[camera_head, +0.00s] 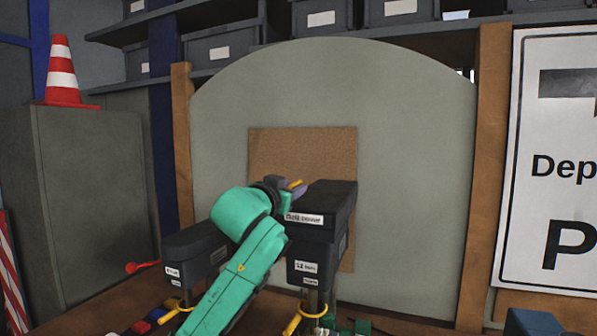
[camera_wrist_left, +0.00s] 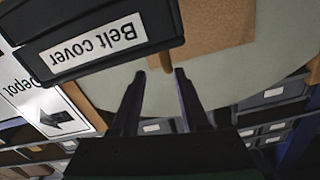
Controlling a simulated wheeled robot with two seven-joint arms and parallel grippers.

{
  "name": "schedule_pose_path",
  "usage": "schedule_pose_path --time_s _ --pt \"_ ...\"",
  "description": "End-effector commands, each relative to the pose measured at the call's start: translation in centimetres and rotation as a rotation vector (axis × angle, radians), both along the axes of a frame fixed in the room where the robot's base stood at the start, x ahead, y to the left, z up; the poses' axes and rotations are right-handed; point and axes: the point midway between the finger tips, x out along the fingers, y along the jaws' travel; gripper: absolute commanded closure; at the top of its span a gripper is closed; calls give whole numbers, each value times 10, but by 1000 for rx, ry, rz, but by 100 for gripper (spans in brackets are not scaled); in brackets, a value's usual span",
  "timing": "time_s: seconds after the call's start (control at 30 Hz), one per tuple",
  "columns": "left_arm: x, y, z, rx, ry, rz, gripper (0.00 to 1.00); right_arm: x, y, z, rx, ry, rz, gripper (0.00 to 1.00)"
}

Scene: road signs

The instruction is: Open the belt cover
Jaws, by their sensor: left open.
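The belt cover (camera_head: 318,197) is a dark box-like lid with a white label, on a dark machine body near the middle of the head view. In the left wrist view the belt cover (camera_wrist_left: 75,28) fills the upper left, its label upside down. It looks closed. My left gripper (camera_head: 290,184) is at the cover's upper left edge. In the left wrist view my left gripper (camera_wrist_left: 160,73) is open, its fingertips just beside the cover's edge. My right gripper is out of view.
A second dark labelled unit (camera_head: 195,248) stands left of my arm. Yellow curved handles (camera_head: 292,326) and small coloured blocks sit low in front. A rounded grey panel (camera_head: 410,150) stands behind. A cone (camera_head: 62,72) tops a grey cabinet (camera_head: 90,190); a sign (camera_head: 560,75) is right.

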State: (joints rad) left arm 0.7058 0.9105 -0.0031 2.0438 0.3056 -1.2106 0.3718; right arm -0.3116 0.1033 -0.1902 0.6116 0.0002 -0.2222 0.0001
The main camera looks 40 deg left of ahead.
Motion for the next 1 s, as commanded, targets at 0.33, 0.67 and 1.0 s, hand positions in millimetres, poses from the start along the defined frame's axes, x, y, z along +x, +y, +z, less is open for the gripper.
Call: schedule_pose_path --time_s 0.33,0.67,1.0 --pt "50 17 2 -1 -1 0 55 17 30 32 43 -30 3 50" --pt "50 17 0 -1 0 0 100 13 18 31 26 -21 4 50" --pt "51 18 -1 -2 4 0 100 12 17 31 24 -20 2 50"
